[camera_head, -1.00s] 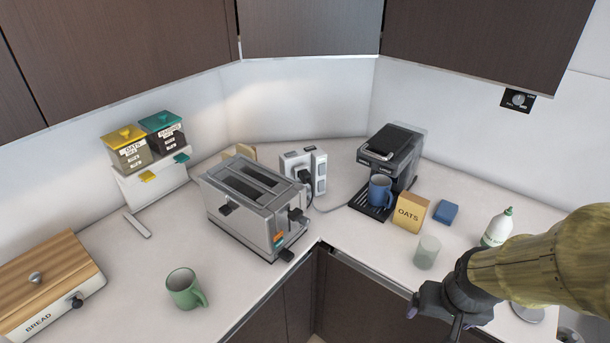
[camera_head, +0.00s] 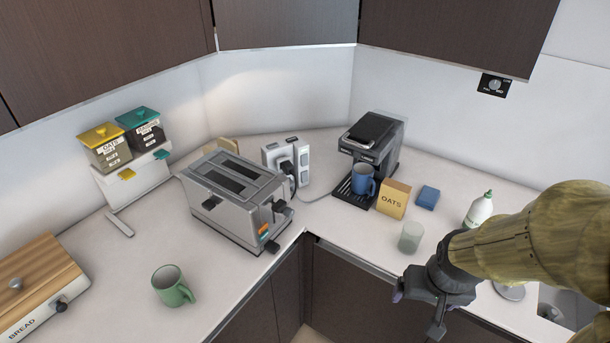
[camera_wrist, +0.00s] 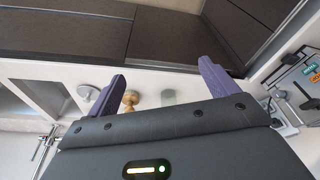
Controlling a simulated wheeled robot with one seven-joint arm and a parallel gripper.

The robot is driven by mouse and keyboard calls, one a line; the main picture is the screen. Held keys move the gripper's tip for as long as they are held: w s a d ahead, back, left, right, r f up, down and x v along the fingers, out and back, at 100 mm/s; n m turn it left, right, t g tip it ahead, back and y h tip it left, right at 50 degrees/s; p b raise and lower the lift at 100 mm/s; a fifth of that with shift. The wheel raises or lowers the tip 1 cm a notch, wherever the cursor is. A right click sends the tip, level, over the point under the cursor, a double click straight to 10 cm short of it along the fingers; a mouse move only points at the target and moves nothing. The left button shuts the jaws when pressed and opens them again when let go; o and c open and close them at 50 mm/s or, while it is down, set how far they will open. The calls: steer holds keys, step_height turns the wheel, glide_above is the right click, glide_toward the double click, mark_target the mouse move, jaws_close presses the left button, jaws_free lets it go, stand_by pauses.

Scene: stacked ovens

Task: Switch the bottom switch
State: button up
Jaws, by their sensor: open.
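My gripper (camera_head: 418,312) hangs in front of the right counter's front edge, at the lower right of the head view. In the wrist view its two purple fingers (camera_wrist: 160,87) are spread apart with nothing between them. A white socket block (camera_head: 303,160) stands on the counter behind the toaster, with a dark plug in its front. The silver toaster (camera_head: 235,200) has dark levers or controls on its near end; part of it shows at the right edge of the wrist view (camera_wrist: 302,82). A dark dial panel (camera_head: 494,85) is on the right wall. I cannot tell which part is the bottom switch.
A coffee machine (camera_head: 371,145) with a blue mug (camera_head: 362,182), an oats box (camera_head: 394,200), a blue sponge (camera_head: 427,197), a clear glass (camera_head: 411,237) and a white bottle (camera_head: 479,209) crowd the right counter. A green mug (camera_head: 170,287) stands before the toaster. Cabinets hang overhead.

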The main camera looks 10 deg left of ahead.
jaws_close()
stand_by(1.6)
